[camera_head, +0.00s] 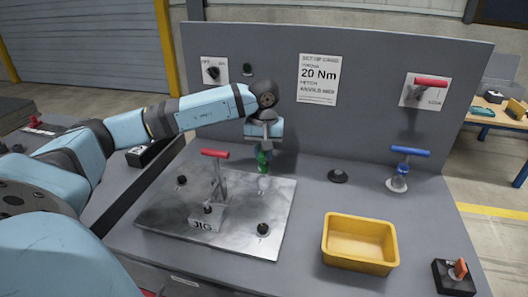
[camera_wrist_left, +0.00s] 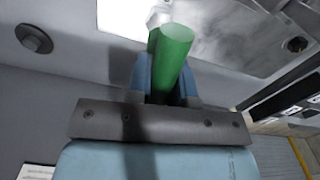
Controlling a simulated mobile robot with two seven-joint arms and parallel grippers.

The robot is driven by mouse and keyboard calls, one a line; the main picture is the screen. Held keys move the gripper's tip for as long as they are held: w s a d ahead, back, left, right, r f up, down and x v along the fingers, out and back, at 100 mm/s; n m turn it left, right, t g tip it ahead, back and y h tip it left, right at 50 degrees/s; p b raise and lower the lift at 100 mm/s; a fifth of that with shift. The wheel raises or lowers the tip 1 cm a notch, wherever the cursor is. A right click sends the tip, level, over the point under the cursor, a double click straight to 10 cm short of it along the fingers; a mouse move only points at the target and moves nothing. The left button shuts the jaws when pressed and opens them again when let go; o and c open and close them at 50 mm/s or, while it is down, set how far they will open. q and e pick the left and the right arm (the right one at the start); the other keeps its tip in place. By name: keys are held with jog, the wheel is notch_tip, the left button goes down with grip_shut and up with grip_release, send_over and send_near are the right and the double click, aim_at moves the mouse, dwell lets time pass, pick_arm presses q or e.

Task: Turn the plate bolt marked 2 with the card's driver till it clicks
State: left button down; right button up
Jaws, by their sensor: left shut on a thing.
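My left gripper (camera_head: 264,147) is shut on a green-handled driver (camera_head: 263,161) at the far right corner of the metal plate (camera_head: 160,213). In the left wrist view the green handle (camera_wrist_left: 172,55) sits between the blue fingers (camera_wrist_left: 165,82), its pale far end towards the plate (camera_wrist_left: 225,35). I cannot tell whether its tip touches a bolt. Dark bolts show at the plate's left (camera_head: 181,180) and front right (camera_head: 263,229). Their numbers are not readable, and any bolt under the driver is hidden. The card (camera_head: 318,78) on the back panel reads 20 Nm. My right gripper is not in view.
A red-handled clamp (camera_head: 215,154) stands on the plate behind the block marked JIG (camera_head: 205,222). A red handle (camera_head: 431,83) is on the panel.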

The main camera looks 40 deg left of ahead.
pick_arm(q)
jog(key=shift+f+m+b, duration=0.1)
jog(key=shift+m+b, duration=0.2)
jog(key=shift+m, duration=0.8)
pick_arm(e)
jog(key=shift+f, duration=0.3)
pick_arm(q)
jog(key=shift+m+b, duration=0.45)
jog(key=shift+m, duration=0.75)
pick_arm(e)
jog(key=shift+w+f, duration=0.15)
